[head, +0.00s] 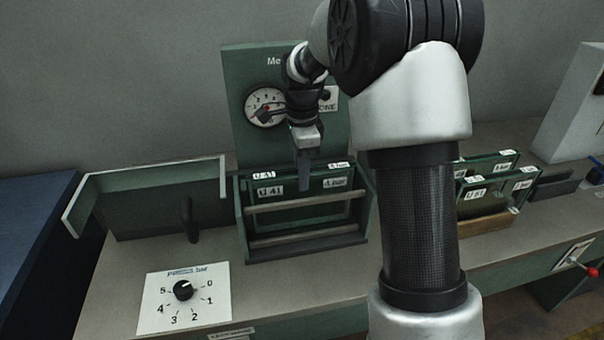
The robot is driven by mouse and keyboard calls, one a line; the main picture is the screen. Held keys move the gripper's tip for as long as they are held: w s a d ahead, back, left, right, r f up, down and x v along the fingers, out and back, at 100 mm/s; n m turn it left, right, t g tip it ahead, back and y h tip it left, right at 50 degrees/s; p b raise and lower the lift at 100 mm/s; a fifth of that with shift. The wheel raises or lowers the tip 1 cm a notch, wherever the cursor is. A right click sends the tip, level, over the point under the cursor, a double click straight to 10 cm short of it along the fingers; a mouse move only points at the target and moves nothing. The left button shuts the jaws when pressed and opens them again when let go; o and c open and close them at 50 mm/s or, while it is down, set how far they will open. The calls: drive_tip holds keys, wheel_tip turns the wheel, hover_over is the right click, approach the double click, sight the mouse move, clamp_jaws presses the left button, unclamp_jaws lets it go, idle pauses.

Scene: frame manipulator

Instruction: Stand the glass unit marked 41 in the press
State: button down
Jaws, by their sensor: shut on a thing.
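The glass unit marked 41 (302,202) stands upright inside the green press (246,220), behind its two horizontal rails. White labels reading U 41 and what looks like 4 bar show in two rows along its top. My gripper (304,184) points down from above and is shut on the unit's top edge, near the middle. The fingers hide a small part of the unit. I cannot tell whether the unit's bottom edge rests on the press floor.
The press door (150,200) stands open at the left. A pressure gauge (264,106) is on the green back panel. A dial (183,290) numbered 0 to 5 lies in front. A rack (487,222) holds other labelled units at the right, partly hidden by my arm.

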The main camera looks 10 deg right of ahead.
drive_tip(key=shift+f, duration=0.25)
idle(0.5)
drive_tip(key=c, duration=1.6)
unclamp_jaws()
drive_tip(key=shift+o, duration=0.2)
drive_tip(key=shift+f, duration=0.1)
